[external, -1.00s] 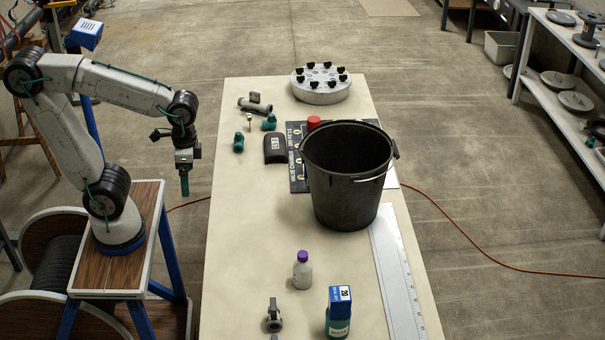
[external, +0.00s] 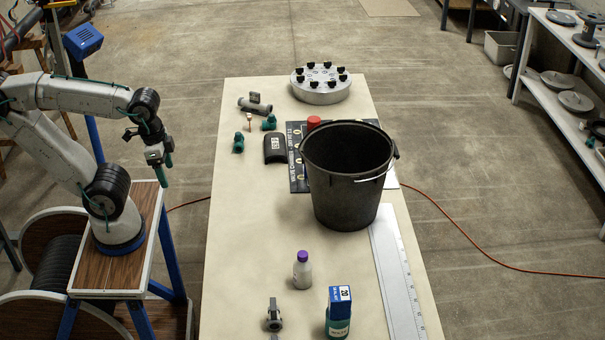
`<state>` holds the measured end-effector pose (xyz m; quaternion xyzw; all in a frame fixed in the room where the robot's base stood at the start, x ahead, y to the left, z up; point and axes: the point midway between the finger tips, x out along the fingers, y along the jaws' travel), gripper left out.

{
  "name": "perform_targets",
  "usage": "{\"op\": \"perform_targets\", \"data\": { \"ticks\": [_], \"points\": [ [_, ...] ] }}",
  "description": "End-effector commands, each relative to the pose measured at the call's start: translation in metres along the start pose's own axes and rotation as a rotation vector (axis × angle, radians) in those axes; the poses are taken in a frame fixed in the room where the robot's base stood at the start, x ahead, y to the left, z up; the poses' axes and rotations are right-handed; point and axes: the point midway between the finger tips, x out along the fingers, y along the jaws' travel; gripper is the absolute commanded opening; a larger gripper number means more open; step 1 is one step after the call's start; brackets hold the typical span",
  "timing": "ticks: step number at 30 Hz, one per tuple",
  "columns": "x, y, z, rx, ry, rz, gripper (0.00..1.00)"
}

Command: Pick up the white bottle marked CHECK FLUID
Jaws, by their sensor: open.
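My gripper (external: 165,175) has green fingers and is open and empty. It hangs above the wooden stand at the left, off the table's left edge, well up and to the left of the bottle.
A black bucket (external: 345,180) stands behind the bottle. A blue-topped green container (external: 338,310) and a grey fitting (external: 273,316) stand in front of it. A steel ruler (external: 398,280) lies at the right.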

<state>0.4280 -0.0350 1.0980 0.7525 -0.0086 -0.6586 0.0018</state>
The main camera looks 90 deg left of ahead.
Motion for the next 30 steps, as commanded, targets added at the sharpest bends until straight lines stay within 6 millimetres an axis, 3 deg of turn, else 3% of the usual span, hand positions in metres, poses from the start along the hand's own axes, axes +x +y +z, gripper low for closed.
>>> {"op": "perform_targets", "data": {
  "ticks": [4,8,12,18,24,30],
  "points": [
    [0.017,0.024,-0.046,0.032,0.078,0.065,0.73],
    [0.043,0.06,-0.107,0.048,0.203,0.147,0.73],
    [0.073,0.098,-0.167,0.031,0.342,0.209,0.73],
    [0.123,0.142,-0.236,-0.032,0.537,0.226,0.73],
    [0.18,0.169,-0.279,-0.098,0.733,0.147,0.73],
    [0.227,0.177,-0.292,-0.128,0.915,0.003,0.73]
  ]
}}
